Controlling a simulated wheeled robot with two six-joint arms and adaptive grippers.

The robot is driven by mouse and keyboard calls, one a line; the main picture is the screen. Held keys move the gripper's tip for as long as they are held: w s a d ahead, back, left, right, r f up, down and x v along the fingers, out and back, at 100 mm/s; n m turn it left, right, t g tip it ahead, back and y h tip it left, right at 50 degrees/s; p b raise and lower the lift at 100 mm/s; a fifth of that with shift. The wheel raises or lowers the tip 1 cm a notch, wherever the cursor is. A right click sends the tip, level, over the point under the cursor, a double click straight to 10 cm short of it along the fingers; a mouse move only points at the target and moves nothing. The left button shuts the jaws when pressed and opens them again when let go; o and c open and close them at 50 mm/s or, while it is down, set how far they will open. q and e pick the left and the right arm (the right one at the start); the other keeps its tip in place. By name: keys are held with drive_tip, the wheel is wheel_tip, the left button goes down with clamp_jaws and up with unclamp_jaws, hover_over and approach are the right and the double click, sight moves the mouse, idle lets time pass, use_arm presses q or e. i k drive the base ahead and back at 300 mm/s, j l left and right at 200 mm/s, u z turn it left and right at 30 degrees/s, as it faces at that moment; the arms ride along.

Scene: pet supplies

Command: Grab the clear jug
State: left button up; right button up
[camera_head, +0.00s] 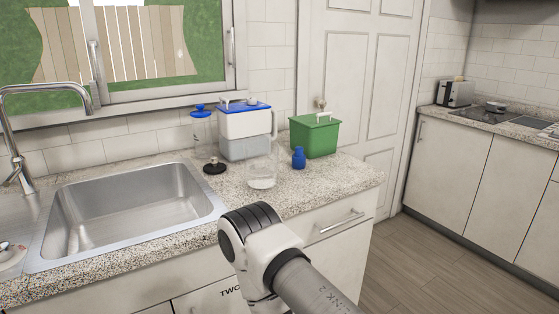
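The clear jug (261,172) stands upright on the speckled countertop, to the right of the sink and near the counter's front. It is see-through, so its outline is faint. What looks like its handle rises at its upper right. One of my arms comes in from the bottom right, with its dark-capped joint in front of the counter, below the jug. Neither gripper shows, and no gripper is seen touching the jug.
A white container with a blue lid (245,125) stands behind the jug. A blue bottle (298,158) and a green box (315,137) are to its right. A black-based clear dispenser (214,167) and the sink (135,215) lie left.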

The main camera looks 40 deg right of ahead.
sight(262, 165)
drive_tip(key=l+u, duration=0.1)
drive_tip(key=l, duration=0.7)
drive_tip(key=k+l+u, duration=0.1)
drive_tip(key=l, duration=0.7)
